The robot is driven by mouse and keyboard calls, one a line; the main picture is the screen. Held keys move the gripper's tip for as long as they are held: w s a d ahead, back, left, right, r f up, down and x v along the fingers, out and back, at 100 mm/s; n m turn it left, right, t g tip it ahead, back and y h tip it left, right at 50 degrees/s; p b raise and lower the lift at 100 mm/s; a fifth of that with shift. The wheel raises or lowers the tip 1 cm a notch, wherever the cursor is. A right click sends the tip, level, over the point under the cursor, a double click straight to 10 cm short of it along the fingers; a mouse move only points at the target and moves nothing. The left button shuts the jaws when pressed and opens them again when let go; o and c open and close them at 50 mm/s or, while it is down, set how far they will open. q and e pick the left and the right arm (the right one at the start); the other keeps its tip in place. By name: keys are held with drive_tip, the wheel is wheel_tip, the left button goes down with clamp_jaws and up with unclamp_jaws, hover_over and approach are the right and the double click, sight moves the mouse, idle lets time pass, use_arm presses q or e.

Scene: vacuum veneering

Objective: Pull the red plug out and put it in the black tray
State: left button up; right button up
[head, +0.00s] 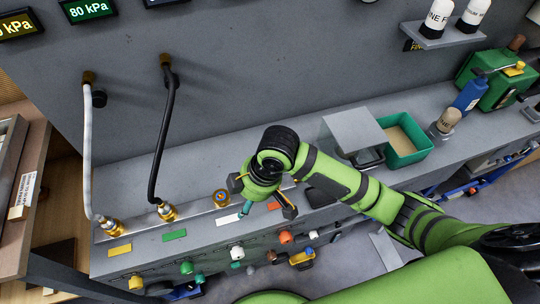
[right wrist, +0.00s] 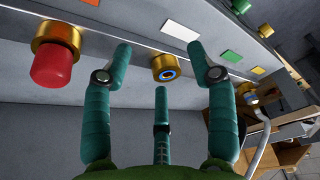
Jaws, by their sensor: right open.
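The red plug (right wrist: 52,70) sits in a brass socket (right wrist: 58,35) at the left of the right wrist view. In the head view it cannot be made out; my arm and hand cover that area. My right gripper (head: 266,212) is open and empty over the bench front. In the right wrist view its fingers (right wrist: 160,52) spread either side of an empty brass socket with a blue ring (right wrist: 165,68). The plug is outside them, left of the left finger. A dark flat thing, seemingly the black tray (head: 321,197), shows beside my forearm, partly hidden. My left gripper is out of view.
A white hose (head: 88,150) and a black hose (head: 163,135) run from the wall to brass fittings on the bench. A grey box (head: 352,130) and green bin (head: 404,140) stand behind my forearm. Coloured knobs (head: 237,253) stick out of the bench front.

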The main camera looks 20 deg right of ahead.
drive_tip(key=w+d+r+h, duration=0.1)
drive_tip(key=d, duration=0.1)
drive_tip(key=w+d+r+n+h, duration=0.1)
drive_tip(key=w+d+r, duration=0.1)
drive_tip(key=w+d+r+n+g+h, duration=0.1)
drive_tip(key=w+d, duration=0.1)
drive_tip(key=d, duration=0.1)
drive_tip(key=shift+r, duration=0.35)
drive_tip(key=shift+w+d+r+h, duration=0.1)
drive_tip(key=shift+d+r+h, duration=0.05)
drive_tip(key=shift+d+h, duration=0.2)
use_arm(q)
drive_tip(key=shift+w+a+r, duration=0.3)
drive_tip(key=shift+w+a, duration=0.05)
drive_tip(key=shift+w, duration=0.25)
use_arm(e)
drive_tip(key=shift+f, duration=3.45)
clamp_jaws()
drive_tip(key=c, duration=0.7)
unclamp_jaws()
clamp_jaws()
use_arm(q)
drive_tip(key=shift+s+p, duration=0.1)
drive_tip(key=shift+p, duration=0.2)
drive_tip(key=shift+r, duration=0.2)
use_arm(e)
drive_tip(key=shift+r, duration=0.15)
